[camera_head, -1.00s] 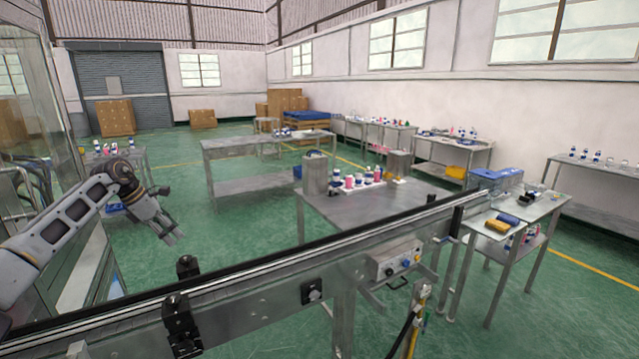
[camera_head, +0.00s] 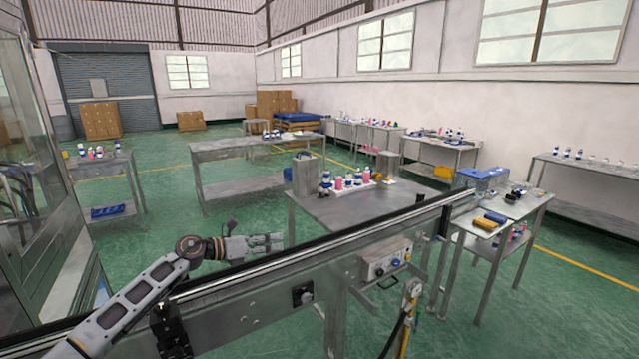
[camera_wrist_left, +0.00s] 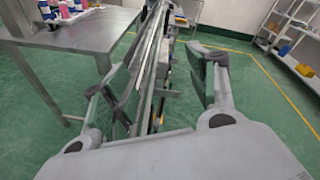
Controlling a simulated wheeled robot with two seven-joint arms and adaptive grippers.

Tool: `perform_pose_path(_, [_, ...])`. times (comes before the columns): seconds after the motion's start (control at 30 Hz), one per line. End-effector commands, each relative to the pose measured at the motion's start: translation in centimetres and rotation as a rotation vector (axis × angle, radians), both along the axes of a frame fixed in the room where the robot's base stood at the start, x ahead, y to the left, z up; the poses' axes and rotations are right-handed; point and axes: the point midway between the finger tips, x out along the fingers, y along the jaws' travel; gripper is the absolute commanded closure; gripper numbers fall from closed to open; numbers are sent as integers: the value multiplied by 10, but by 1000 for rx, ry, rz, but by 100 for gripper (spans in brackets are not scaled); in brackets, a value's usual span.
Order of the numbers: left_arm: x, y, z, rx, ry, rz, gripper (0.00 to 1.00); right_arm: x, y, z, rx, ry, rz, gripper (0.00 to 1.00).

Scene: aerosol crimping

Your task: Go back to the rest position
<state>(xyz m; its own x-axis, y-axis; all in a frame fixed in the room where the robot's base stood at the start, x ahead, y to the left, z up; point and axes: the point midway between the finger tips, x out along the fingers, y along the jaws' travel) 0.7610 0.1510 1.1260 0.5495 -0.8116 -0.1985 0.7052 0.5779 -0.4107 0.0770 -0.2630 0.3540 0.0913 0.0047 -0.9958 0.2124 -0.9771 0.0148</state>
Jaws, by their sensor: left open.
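My left arm comes in from the lower left in the head view and reaches across the conveyor rail. Its gripper (camera_head: 268,243) is empty and points right, just beyond the rail's far edge. In the left wrist view the two fingers of the left gripper (camera_wrist_left: 157,95) are spread apart. Nothing is between them but the more distant rail and floor. My right gripper is in neither view.
A conveyor rail (camera_head: 240,310) with a control box (camera_head: 386,259) runs diagonally across the front. Beyond it stands a steel table (camera_head: 340,207) with several bottles (camera_head: 345,180). A side table (camera_head: 512,205) stands at right. Green floor (camera_head: 150,215) is open at left.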

Motion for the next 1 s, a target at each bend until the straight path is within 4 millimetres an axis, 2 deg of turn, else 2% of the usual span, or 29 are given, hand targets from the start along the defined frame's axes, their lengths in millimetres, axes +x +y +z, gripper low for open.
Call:
perform_pose_path(0.03, [-4, -11, 0, -60, 10, 14, 42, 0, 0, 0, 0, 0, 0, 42])
perform_pose_path(0.2, [-14, -34, 6, -259, 50, 84, 42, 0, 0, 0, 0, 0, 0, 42])
perform_pose_path(0.43, [-26, -48, 12, -525, 134, 197, 42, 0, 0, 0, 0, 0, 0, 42])
perform_pose_path(0.77, [-45, -38, 5, -889, 303, 400, 42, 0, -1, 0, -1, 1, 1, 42])
perform_pose_path(1.0, [-63, -17, -17, -1133, 453, 577, 42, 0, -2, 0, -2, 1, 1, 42])
